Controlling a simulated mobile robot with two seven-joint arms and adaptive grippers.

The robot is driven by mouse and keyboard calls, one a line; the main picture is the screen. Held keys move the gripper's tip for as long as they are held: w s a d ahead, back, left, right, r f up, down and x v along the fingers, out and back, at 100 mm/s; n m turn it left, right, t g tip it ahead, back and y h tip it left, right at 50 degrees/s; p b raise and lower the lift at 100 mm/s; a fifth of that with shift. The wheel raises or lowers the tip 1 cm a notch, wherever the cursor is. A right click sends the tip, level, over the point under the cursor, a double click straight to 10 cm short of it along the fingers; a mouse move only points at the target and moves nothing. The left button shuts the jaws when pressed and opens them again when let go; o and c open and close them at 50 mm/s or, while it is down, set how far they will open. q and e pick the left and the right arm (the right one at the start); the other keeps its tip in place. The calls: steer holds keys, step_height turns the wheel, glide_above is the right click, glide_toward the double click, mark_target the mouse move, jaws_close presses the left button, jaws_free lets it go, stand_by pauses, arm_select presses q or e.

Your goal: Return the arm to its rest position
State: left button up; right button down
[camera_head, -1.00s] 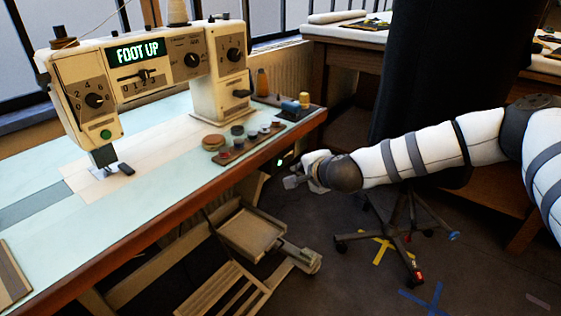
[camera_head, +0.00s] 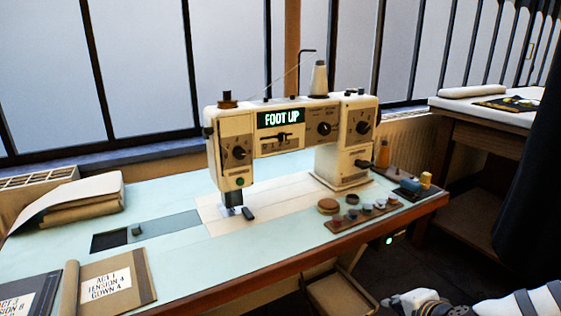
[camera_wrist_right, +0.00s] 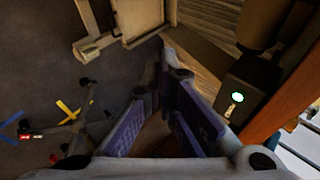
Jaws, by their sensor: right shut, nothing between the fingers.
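My right arm (camera_head: 508,306), white with grey bands, comes in at the bottom right edge of the head view. My right gripper (camera_head: 388,303) hangs below and beyond the table's right edge, partly cut off by the picture's bottom. In the right wrist view the right gripper (camera_wrist_right: 168,72) has its fingers meeting, shut, with nothing held. It is over the floor, beside the sewing table's underside. My left gripper is in neither view.
A cream sewing machine (camera_head: 290,140) reading "FOOT UP" stands on the pale table (camera_head: 250,255). A tray (camera_head: 365,217) of small pots lies near the right edge. Note cards (camera_head: 115,280) lie front left. The wrist view shows a pedal frame (camera_wrist_right: 100,42) and a wheeled chair base (camera_wrist_right: 75,123).

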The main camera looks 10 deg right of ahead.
steer(key=s+a+f+n+g+y+p, duration=0.1)
steer(key=s+a+f+n+g, duration=0.2)
steer(key=s, duration=0.4)
steer(key=s+a+f+n+g+y+p, duration=0.1)
steer(key=s+a+n, duration=0.1)
steer(key=s+a, duration=0.45)
steer(key=s+a+f+n+g+y+p, duration=0.1)
steer(key=s+a+f+n+g+p, duration=0.15)
steer(key=s, duration=0.55)
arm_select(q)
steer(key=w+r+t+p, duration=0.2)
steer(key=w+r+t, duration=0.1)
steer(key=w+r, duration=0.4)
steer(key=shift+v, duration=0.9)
arm_select(e)
steer(key=s+d+r+n+g+h, duration=0.1)
steer(key=s+n, duration=0.1)
steer(key=s, duration=0.6)
steer(key=s+d+r+n+g+h, duration=0.1)
steer(key=s+d+r+n+g, duration=0.1)
steer(key=s, duration=0.6)
steer(key=s+d+r+n+g+h, duration=0.1)
steer(key=s+d+n+g, duration=0.1)
steer(key=s, duration=0.6)
steer(key=shift+r+n, duration=0.35)
steer(key=shift+n, duration=0.5)
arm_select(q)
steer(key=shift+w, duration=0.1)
arm_select(e)
steer(key=shift+g, duration=0.25)
